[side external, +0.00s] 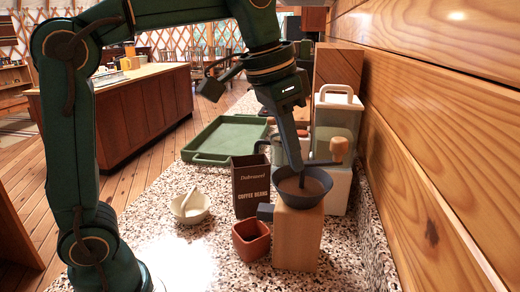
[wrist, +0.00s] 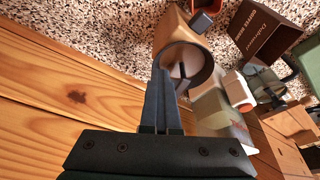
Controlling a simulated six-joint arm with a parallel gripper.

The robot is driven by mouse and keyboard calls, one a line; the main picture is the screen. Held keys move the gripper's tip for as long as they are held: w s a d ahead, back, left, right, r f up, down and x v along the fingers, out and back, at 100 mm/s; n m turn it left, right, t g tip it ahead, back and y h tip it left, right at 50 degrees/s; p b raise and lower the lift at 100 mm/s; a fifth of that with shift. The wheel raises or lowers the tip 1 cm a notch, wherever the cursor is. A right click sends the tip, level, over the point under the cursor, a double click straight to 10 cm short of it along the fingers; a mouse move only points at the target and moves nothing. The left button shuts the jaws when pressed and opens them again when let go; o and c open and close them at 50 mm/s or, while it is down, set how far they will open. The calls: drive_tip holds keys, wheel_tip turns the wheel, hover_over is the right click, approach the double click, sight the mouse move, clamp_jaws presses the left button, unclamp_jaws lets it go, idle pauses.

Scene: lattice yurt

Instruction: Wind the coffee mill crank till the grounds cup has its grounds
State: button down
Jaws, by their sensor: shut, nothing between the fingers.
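The coffee mill (side external: 298,242) stands upright on the speckled counter, with a pale wooden body and a dark hopper (side external: 318,194) on top. Its crank arm lies across the hopper and ends at a wooden knob (side external: 338,149) on the right. My gripper (side external: 298,168) is shut and empty, its tips low over the hopper, left of the knob. In the wrist view the closed fingers (wrist: 166,88) reach down beside the hopper (wrist: 187,60). I cannot tell whether they touch the crank. The red-brown cup (side external: 251,243) stands beside the mill; its contents are not clear.
A dark coffee beans box (side external: 250,187) stands behind the cup. A white bowl (side external: 190,210) with a pestle is at left, and a green tray (side external: 213,158) lies farther back. Canisters (side external: 337,115) crowd behind the mill. A wooden wall (side external: 430,150) runs close on the right.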

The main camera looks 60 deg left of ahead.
drive_tip(key=shift+s+a, duration=1.15)
drive_tip(key=shift+a, duration=0.05)
drive_tip(key=shift+c, duration=1.6)
unclamp_jaws()
wheel_tip(320, 180, up, 7)
